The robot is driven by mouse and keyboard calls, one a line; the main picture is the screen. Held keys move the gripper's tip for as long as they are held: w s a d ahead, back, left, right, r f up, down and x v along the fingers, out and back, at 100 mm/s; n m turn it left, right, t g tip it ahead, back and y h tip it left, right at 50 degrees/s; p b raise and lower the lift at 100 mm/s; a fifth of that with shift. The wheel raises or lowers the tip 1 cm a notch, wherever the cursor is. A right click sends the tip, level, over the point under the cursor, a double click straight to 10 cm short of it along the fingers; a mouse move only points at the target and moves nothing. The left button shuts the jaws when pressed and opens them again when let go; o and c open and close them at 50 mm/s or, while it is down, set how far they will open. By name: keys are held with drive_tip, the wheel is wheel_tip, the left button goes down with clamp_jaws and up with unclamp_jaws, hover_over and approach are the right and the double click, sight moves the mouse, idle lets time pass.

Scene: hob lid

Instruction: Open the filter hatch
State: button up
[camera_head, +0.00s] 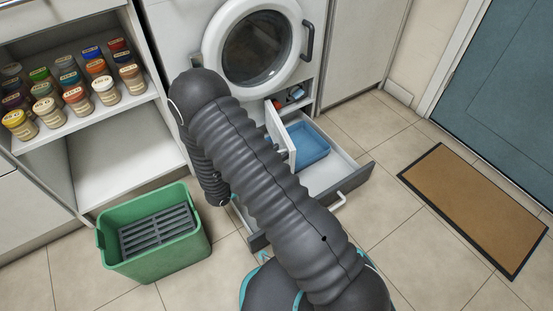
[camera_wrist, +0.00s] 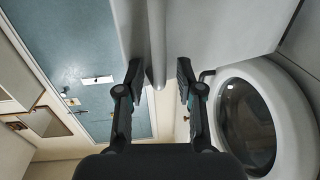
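The filter hatch (camera_head: 279,134) is a white panel below the washing machine's round door. In the head view it stands swung outward, with its compartment (camera_head: 291,97) exposed and small blue and red parts inside. In the wrist view a pale panel (camera_wrist: 226,28), which looks like the hatch, fills the upper middle, with a grey upright bar (camera_wrist: 157,45) on it, probably its handle. My gripper (camera_wrist: 160,72) is open, with one finger on each side of the bar and gaps between.
Under the hatch, a drawer (camera_head: 350,178) is pulled out with a blue tray (camera_head: 307,145) in it. A green crate (camera_head: 112,252) with a grey rack stands left on the floor. A shelf (camera_head: 110,165) with jars is at left. A brown mat (camera_head: 475,205) lies right.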

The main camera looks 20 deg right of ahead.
wheel_tip(320, 180, up, 7)
idle(0.3)
